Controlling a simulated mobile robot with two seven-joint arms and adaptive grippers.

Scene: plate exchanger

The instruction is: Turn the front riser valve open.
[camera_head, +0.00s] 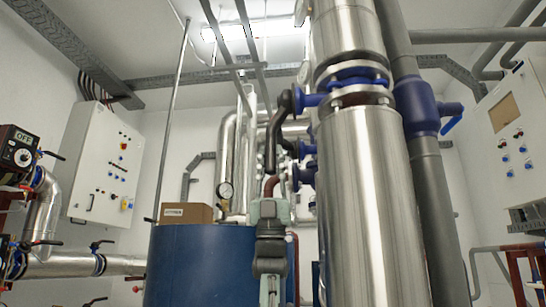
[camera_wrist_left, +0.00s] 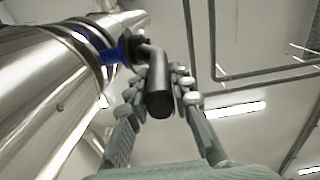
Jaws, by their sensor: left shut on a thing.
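The front riser valve is blue and sits on the side of the large silver riser (camera_head: 362,200). Its black lever (camera_head: 276,122) hangs downward from the valve in the head view. My left gripper (camera_head: 271,168) reaches up from below and is shut on the lower part of the lever. In the left wrist view, the lever (camera_wrist_left: 158,92) lies between the two fingers of my left gripper (camera_wrist_left: 158,85), its round end toward the camera. The blue valve body (camera_wrist_left: 118,50) joins the silver pipe there. My right gripper is not in view.
A blue tank (camera_head: 200,262) stands below, with a cardboard box (camera_head: 186,213) and a pressure gauge (camera_head: 225,190) above it. A grey pipe with a blue fitting (camera_head: 416,105) runs close right of the riser. More blue fittings (camera_head: 305,172) sit just below the valve.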

